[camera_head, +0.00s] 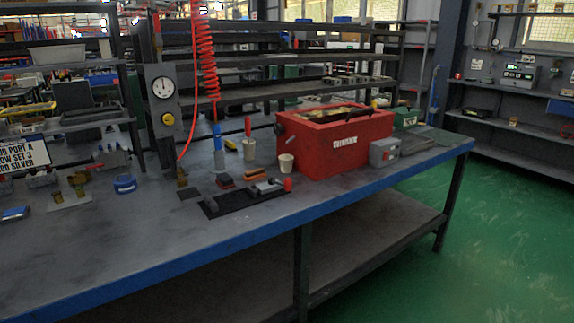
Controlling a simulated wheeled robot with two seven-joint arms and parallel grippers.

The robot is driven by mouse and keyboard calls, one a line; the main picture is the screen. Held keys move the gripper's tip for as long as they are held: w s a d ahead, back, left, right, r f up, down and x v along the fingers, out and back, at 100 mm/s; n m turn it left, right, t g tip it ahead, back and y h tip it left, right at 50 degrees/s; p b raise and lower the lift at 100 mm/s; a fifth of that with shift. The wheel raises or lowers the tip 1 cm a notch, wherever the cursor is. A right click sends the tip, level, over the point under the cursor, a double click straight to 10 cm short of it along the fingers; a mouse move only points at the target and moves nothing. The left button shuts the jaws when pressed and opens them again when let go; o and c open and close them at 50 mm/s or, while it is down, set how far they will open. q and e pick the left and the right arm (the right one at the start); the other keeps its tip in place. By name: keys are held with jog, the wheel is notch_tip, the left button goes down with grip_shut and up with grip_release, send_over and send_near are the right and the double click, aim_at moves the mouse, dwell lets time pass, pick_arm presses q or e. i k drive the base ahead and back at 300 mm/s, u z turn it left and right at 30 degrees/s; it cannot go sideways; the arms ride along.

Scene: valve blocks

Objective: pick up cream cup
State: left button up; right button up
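A small cream cup (286,163) stands upright on the grey workbench (330,188), just in front of the left end of the red box (345,150). A second cream-coloured holder (249,150) stands behind it to the left, with a red-handled tool (248,127) upright in it. Neither of my grippers shows in the head view.
A black mat (240,203) with small parts lies in front of the cup. A grey box with a red button (384,151) stands right of the red box. A red coiled hose (206,65) hangs above. The bench's front left is mostly clear.

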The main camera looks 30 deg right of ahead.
aim_at(286, 164)
jog(key=z, duration=0.95)
jog(key=k, duration=1.2)
jog(key=z, duration=1.15)
jog(key=i, duration=1.2)
jog(key=u, duration=0.7)
jog(key=i, duration=1.45)
jog(key=u, duration=1.15)
